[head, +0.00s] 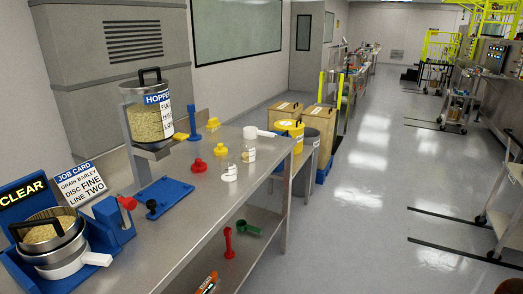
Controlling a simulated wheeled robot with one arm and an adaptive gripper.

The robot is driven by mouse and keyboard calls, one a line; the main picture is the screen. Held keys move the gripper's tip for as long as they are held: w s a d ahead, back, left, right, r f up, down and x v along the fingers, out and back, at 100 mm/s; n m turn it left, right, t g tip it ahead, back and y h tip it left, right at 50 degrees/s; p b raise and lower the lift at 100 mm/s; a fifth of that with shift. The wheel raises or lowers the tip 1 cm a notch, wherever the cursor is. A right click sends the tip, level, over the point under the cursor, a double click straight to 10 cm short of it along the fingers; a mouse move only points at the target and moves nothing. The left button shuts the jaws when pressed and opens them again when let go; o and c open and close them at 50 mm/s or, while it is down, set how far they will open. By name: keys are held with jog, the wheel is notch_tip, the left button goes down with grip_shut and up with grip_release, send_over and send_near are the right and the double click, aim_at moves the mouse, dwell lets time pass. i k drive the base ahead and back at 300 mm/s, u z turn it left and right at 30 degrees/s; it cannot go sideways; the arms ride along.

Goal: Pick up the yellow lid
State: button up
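Smaller yellow pieces lie on the table, one by the blue stand (195,127) and one farther back (213,124). My gripper is not in view.
Cardboard boxes (318,118) stand behind the lid. The floor (375,220) to the right is open.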

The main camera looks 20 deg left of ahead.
aim_at(220, 149)
jog(key=u, duration=0.2)
jog(key=i, duration=1.05)
jog(key=u, duration=1.1)
jog(key=i, duration=0.95)
jog(key=u, duration=1.25)
jog(key=i, duration=0.65)
